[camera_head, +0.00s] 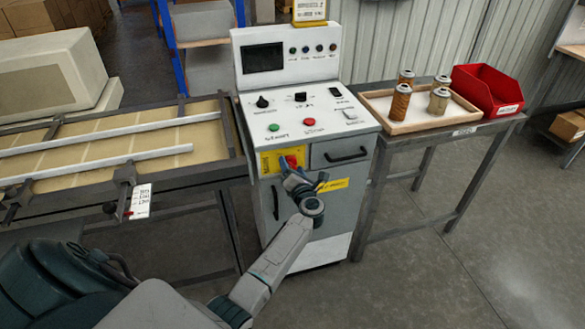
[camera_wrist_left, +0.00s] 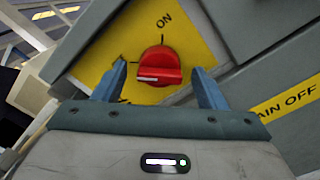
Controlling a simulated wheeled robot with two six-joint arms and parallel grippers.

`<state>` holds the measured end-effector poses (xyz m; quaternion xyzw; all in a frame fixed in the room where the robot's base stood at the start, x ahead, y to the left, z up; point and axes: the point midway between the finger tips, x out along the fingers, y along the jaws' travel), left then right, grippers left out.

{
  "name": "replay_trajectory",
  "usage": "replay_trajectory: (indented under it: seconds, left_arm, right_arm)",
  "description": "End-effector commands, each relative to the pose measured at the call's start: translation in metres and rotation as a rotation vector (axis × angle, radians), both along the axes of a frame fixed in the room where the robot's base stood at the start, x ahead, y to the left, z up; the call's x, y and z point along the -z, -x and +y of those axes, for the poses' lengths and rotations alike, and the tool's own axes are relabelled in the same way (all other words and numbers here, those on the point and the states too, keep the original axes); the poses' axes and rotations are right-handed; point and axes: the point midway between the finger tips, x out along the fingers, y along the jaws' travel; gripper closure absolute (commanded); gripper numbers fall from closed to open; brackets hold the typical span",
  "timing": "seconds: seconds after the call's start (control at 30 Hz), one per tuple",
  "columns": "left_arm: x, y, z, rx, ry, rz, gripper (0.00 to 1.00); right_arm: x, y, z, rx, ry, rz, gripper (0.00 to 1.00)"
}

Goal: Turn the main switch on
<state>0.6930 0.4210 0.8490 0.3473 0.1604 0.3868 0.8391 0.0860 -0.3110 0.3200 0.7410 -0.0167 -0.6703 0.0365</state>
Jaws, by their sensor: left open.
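The main switch is a red rotary knob (camera_head: 291,160) on a yellow plate (camera_head: 268,162) on the front of the grey machine cabinet. In the left wrist view the knob (camera_wrist_left: 160,66) has its white-marked handle lying crosswise, pointing left, not at the ON mark (camera_wrist_left: 164,20). My left gripper (camera_head: 292,169) is open in front of the switch. In the left wrist view its blue fingers (camera_wrist_left: 158,72) stand either side of the knob, with gaps visible. The lower plate label is partly hidden by my gripper. My right gripper is not in view.
The control panel (camera_head: 356,115) with knobs and buttons is above the switch. A drawer with a black handle (camera_head: 347,155) is to its right. A wooden tray (camera_head: 400,128) with several cartridges and a red bin (camera_head: 489,88) stand on the right table. A conveyor frame (camera_head: 200,168) is at left.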

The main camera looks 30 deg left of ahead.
Motion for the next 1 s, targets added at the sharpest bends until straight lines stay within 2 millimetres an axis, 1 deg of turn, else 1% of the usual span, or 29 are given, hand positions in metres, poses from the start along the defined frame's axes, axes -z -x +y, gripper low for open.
replay_trajectory:
  seconds: [0.1, 0.13, 0.33, 0.37, 0.67, 0.87, 1.0]
  left_arm:
    - [0.0, 0.0, 0.0, 0.0, 0.0, 0.0, 0.35]
    - [0.0, 0.0, 0.0, 0.0, 0.0, 0.0, 0.39]
    - [0.0, 0.0, 0.0, 0.0, 0.0, 0.0, 0.78]
    - [0.0, 0.0, 0.0, 0.0, 0.0, 0.0, 0.79]
    - [-0.001, 0.0, -0.001, 0.0, -0.024, 0.028, 0.79]
    - [-0.003, 0.0, -0.001, 0.0, -0.09, 0.108, 0.79]
    - [-0.004, 0.001, -0.001, 0.0, -0.163, 0.196, 0.79]
  right_arm:
    - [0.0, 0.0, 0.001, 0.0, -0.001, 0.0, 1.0]
    - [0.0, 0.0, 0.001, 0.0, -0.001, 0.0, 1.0]
    - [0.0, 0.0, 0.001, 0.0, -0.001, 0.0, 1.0]
    - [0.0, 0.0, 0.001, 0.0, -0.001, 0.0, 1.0]
    - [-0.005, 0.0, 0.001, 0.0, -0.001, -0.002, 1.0]
    - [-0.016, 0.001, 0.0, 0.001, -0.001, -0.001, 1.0]
    - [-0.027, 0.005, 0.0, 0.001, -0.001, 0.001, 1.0]
